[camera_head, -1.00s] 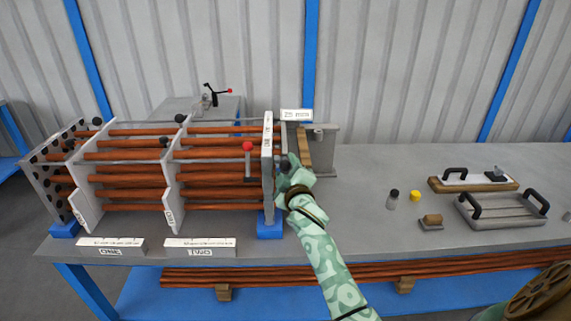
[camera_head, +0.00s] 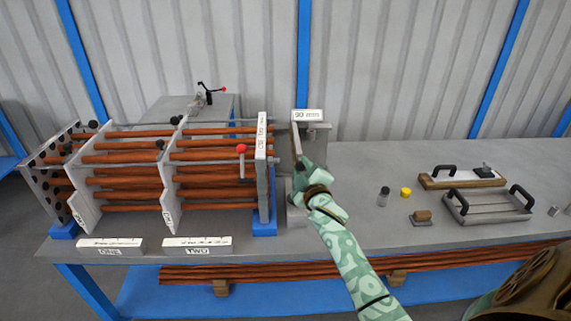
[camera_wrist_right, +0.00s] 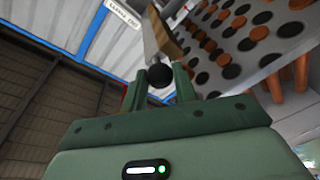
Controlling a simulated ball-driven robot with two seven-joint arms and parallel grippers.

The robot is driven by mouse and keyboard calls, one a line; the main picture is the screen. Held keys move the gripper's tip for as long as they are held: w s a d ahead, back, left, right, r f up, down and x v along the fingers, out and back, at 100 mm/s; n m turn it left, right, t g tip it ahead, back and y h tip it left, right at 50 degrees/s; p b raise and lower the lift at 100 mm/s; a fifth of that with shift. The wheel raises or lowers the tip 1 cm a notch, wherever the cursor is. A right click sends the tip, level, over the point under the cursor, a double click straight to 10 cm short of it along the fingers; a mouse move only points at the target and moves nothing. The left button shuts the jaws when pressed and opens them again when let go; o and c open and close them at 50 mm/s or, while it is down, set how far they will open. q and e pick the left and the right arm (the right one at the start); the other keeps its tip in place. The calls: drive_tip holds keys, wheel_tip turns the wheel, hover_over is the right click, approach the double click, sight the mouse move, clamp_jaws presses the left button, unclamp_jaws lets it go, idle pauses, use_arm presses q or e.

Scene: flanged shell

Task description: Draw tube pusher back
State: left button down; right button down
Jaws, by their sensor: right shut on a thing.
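The tube pusher (camera_head: 297,143) is an upright plate with a brown edge at the right end of the tube bundle, before a grey bracket (camera_head: 320,142). A white label (camera_head: 307,115) with small print stands above it. My right gripper (camera_head: 303,172) is at the pusher's front, right of the white end plate (camera_head: 262,165). In the right wrist view, its fingers (camera_wrist_right: 160,82) are shut on a round black knob (camera_wrist_right: 160,75). A gap shows between end plate and pusher. The knob is mostly hidden in the head view. My left gripper is not in view.
Copper tubes (camera_head: 125,182) run through white baffles (camera_head: 168,180) left of the end plate. A red-knobbed lever (camera_head: 241,149) stands near it. Bench between is clear.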

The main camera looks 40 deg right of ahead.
drive_tip(key=s+d+p, duration=0.3)
drive_tip(key=s+d, duration=0.3)
drive_tip(key=d, duration=0.3)
drive_tip(key=shift+d, duration=0.4)
drive_tip(key=c, duration=1.5)
unclamp_jaws()
drive_tip(key=o, duration=0.4)
drive_tip(key=shift+d, duration=0.1)
drive_tip(key=shift+s+d, duration=0.1)
